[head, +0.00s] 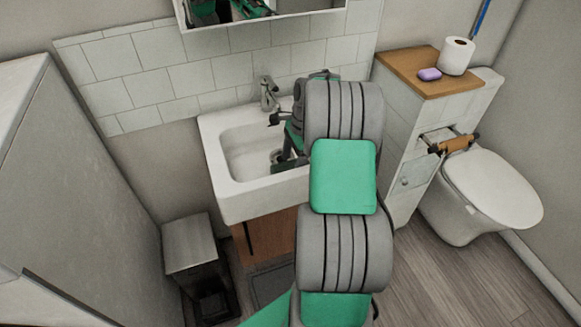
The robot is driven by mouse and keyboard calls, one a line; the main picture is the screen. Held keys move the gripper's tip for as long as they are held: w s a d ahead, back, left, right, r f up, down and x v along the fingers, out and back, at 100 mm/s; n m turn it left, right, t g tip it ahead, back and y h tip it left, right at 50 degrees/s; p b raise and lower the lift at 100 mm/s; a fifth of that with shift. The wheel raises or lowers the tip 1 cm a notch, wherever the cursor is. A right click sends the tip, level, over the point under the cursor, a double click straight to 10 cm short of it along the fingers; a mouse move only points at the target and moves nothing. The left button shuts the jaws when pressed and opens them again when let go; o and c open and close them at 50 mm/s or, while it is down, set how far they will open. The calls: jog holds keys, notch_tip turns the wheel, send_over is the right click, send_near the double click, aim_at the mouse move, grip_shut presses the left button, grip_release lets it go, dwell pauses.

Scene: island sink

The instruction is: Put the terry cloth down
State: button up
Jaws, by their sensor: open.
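My gripper (276,138) is over the right part of the white sink (228,165), pointing left. Its dark fingers are apart, one near the faucet and one lower over the basin. I see nothing held between them. I cannot make out a terry cloth anywhere in this view. My arm hides the right side of the sink and part of the basin.
The faucet (268,93) stands at the sink's back, close to my gripper. A purple soap-like block (429,74) and a paper roll (457,56) sit on the wooden ledge (405,68). A toilet (490,190) is at right, a grey bin (188,243) at lower left.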

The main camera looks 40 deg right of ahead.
jog(key=p+v, duration=0.1)
jog(key=v, duration=0.8)
jog(key=s+a+r+n, duration=0.1)
jog(key=a+r+n, duration=0.1)
jog(key=a, duration=0.3)
jog(key=s+a+r+n, duration=0.1)
jog(key=a+r+n, duration=0.1)
jog(key=a+n, duration=0.2)
jog(key=s+a+r+n+h, duration=0.1)
jog(key=a+n, duration=0.3)
jog(key=a, duration=0.4)
jog(key=shift+s+a+r+t, duration=0.1)
jog(key=shift+s+r+t, duration=0.1)
jog(key=shift+r+t, duration=0.2)
jog(key=s+a+f+n+t+h, duration=0.1)
jog(key=s+a+f+n, duration=0.2)
jog(key=s+a+n, duration=0.75)
jog(key=shift+n+t, duration=0.3)
jog(key=shift+n, duration=0.05)
jog(key=r+p, duration=0.2)
jog(key=r, duration=0.1)
jog(key=d+r+p, duration=0.1)
jog(key=shift+s+d+r, duration=0.1)
jog(key=shift+s+r, duration=0.1)
jog(key=shift+s, duration=0.05)
